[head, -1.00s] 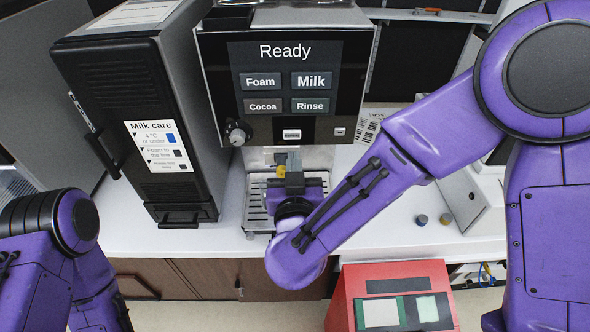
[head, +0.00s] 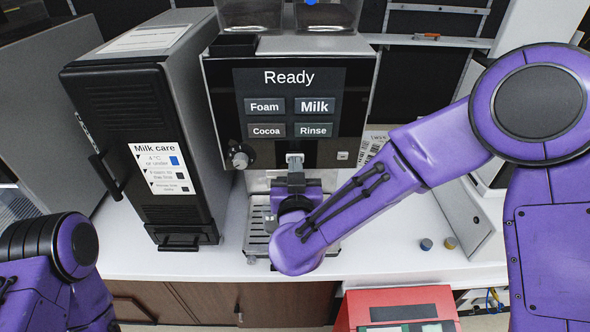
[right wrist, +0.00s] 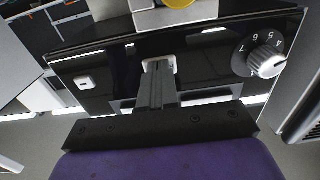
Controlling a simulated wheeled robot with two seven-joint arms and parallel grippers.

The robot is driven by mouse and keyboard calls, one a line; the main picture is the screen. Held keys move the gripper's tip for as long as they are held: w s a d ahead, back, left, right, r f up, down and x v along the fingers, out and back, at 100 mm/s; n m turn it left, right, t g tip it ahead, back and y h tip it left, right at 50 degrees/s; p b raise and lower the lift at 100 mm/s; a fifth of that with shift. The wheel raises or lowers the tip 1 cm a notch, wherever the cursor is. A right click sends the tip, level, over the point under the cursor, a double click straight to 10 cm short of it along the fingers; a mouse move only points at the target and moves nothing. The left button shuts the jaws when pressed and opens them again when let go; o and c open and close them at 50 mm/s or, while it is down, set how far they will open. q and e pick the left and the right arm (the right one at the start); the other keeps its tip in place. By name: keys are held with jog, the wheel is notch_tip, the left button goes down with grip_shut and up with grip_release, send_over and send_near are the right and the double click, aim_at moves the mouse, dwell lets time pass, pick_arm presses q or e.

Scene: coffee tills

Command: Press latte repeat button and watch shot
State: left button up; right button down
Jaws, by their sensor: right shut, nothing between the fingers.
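The coffee machine (head: 220,100) stands at the middle of the counter. Its screen (head: 290,90) reads "Ready" over Foam, Milk, Cocoa and Rinse. Below the screen is a wide pale button, mostly covered by my right gripper (head: 295,160) in the head view. In the right wrist view, the shut, empty fingers (right wrist: 158,72) are at this button (right wrist: 166,63); I cannot tell whether it is pressed in. A smaller white button (head: 342,156) is to the right. My left arm is at the lower left; its gripper is out of view.
A black milk cooler (head: 125,100) stands left of the machine, and a dial (head: 240,157) is at the machine's lower left. The drip tray (head: 256,228) lies below. A red device (head: 395,300) is in front.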

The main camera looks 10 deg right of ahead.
jog(key=shift+w, duration=0.2)
jog(key=s, duration=0.2)
jog(key=s+a, duration=0.1)
jog(key=s, duration=0.2)
jog(key=shift+s+p, duration=0.15)
jog(key=shift+p, duration=0.25)
dwell(0.6)
